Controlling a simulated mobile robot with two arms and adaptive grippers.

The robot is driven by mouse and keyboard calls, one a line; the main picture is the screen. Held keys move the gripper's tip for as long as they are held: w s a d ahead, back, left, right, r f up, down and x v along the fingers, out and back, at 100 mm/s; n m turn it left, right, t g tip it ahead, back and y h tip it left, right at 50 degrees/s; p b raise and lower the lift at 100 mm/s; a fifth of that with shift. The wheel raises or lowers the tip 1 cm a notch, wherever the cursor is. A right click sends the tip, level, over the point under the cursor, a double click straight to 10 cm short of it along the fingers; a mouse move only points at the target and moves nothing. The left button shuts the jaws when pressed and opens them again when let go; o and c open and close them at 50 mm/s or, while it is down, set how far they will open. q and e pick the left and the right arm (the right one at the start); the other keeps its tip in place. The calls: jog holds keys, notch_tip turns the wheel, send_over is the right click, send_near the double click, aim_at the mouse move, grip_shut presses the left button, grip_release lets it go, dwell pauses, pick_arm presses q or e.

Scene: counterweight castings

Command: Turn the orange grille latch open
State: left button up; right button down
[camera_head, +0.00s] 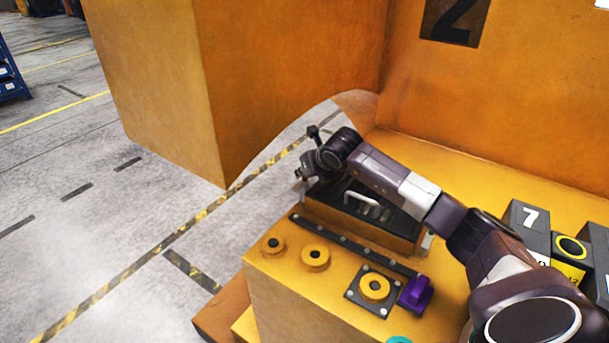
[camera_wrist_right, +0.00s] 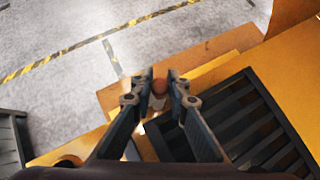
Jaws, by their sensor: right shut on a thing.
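The orange latch (camera_wrist_right: 160,87) shows in the right wrist view as a small rounded reddish-orange end between my fingertips. My right gripper (camera_wrist_right: 160,79) is shut on it, with one finger on each side. The dark slatted grille (camera_wrist_right: 262,125) lies to the right of the fingers. In the head view my right gripper (camera_head: 302,174) is at the far left corner of the grille housing (camera_head: 318,211), and the latch cannot be made out there. The grille with its pale handle (camera_head: 368,206) is partly covered by my right arm. My left gripper is not in view.
Round yellow fittings (camera_head: 315,257) and a purple block (camera_head: 415,293) sit on the yellow casting top. Black blocks, one marked 7 (camera_head: 529,217), stand at the right. A large orange casting (camera_head: 150,80) rises behind. Open floor lies left.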

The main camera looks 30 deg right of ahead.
jog(key=m+h+b, duration=0.2)
jog(key=m+b, duration=0.1)
jog(key=b, duration=0.1)
jog(key=shift+f+g+h, duration=0.15)
jog(key=shift+g+h, duration=0.15)
jog(key=shift+g, duration=0.1)
jog(key=shift+r+m+g+h+b, duration=0.25)
jog(key=shift+m+h+b, duration=0.25)
jog(key=shift+m+b, duration=0.3)
jog(key=c, duration=1.8)
grip_release()
jog(key=shift+c, duration=0.2)
jog(key=v, duration=1.2)
jog(key=shift+r, duration=0.1)
